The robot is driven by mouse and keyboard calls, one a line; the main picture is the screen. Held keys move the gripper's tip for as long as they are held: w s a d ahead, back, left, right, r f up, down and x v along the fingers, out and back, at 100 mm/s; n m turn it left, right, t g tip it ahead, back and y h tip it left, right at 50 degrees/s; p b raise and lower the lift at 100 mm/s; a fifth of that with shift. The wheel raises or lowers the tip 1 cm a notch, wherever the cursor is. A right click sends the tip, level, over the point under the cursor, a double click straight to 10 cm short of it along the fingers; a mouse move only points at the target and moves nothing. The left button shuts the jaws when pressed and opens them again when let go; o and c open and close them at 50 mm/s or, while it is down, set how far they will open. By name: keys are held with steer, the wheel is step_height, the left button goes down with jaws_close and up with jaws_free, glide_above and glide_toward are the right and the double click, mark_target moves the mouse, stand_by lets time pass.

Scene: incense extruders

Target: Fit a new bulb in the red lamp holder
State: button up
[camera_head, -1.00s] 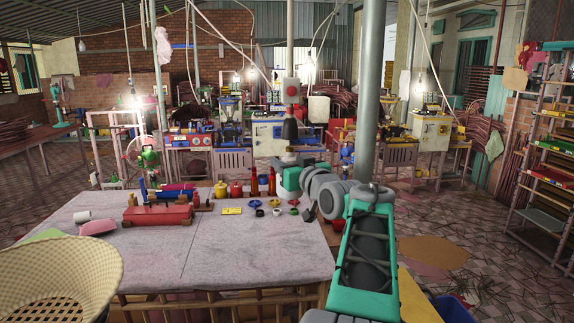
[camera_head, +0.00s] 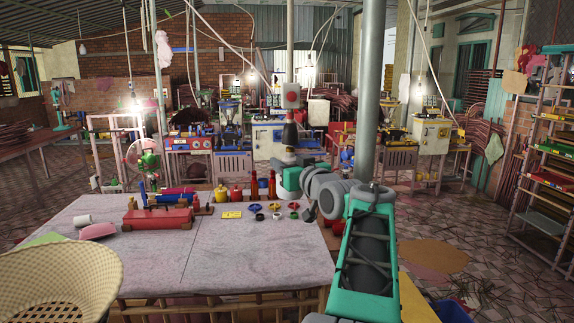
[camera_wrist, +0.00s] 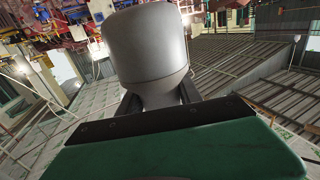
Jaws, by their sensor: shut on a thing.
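My gripper (camera_wrist: 160,98) is shut on a pale grey, rounded bulb-shaped piece (camera_wrist: 148,48). The piece has a wide upper body and narrows to a neck between the two dark fingers.
The grey-topped table (camera_head: 220,260) holds a red toolbox-like block (camera_head: 158,218), bottles and small coloured rings. A woven basket (camera_head: 55,285) is at the front left. A grey post (camera_head: 369,100) stands close to my arm. A shelf rack (camera_head: 548,170) is at the right.

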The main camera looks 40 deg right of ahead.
steer(key=shift+r, duration=1)
stand_by(0.8)
steer(key=shift+n+y, duration=0.5)
steer(key=shift+y, duration=0.2)
steer(key=shift+a+r+n+t+y+p, duration=0.15)
steer(key=shift+n+t+y+p, duration=0.15)
steer(key=shift+n+y+p, duration=0.3)
steer(key=shift+a+r+n+y+p, duration=0.1)
steer(key=shift+n+y+p, duration=0.2)
steer(key=shift+y+p, duration=0.25)
steer(key=shift+a+r+n+y+p, duration=0.1)
steer(key=shift+n+y+p, duration=0.25)
steer(key=shift+y, duration=0.3)
steer(key=shift+y, duration=0.4)
steer(key=o, duration=1.4)
steer(key=shift+f, duration=0.2)
steer(key=shift+o, duration=0.2)
